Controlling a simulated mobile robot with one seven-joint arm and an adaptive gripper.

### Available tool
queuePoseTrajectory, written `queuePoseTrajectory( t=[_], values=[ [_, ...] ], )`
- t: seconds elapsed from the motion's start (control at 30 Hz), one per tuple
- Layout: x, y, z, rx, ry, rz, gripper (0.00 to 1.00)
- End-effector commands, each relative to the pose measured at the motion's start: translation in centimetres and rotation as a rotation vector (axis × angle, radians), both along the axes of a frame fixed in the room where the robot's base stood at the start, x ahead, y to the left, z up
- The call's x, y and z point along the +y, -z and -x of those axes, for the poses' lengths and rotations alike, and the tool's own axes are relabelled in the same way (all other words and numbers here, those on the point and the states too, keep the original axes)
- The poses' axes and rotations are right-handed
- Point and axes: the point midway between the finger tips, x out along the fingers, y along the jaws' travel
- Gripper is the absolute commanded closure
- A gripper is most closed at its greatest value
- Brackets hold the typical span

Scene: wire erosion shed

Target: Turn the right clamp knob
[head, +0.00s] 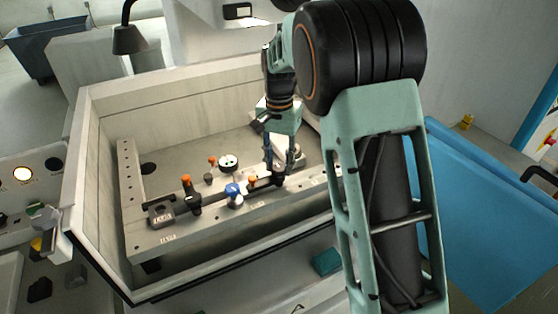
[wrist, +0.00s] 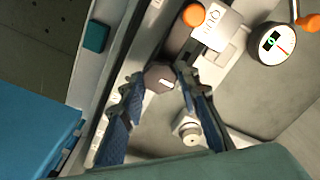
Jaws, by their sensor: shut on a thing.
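The right clamp knob (wrist: 160,79) is a dark faceted knob with a short white mark on top. In the wrist view it sits between the two blue-padded fingertips of my gripper (wrist: 162,74), which is shut on it. In the head view my gripper (head: 281,174) reaches down onto the right part of the fixture rail (head: 205,224), and the dark knob there is mostly hidden by the fingers.
An orange-topped lever (head: 252,181), a blue-capped part (head: 233,190) and a black post with orange top (head: 194,197) stand left of my gripper. A round dial gauge (head: 228,161) is behind them. The tank walls (head: 70,185) enclose the fixture. A metal hex fitting (wrist: 188,130) is close to one finger.

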Motion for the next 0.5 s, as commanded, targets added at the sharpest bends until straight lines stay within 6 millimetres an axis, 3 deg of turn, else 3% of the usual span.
queuePoseTrajectory(
  t=[0.5],
  values=[
    [0.01,-0.11,-0.08,-0.003,0.279,-0.001,0.94]
  ],
)
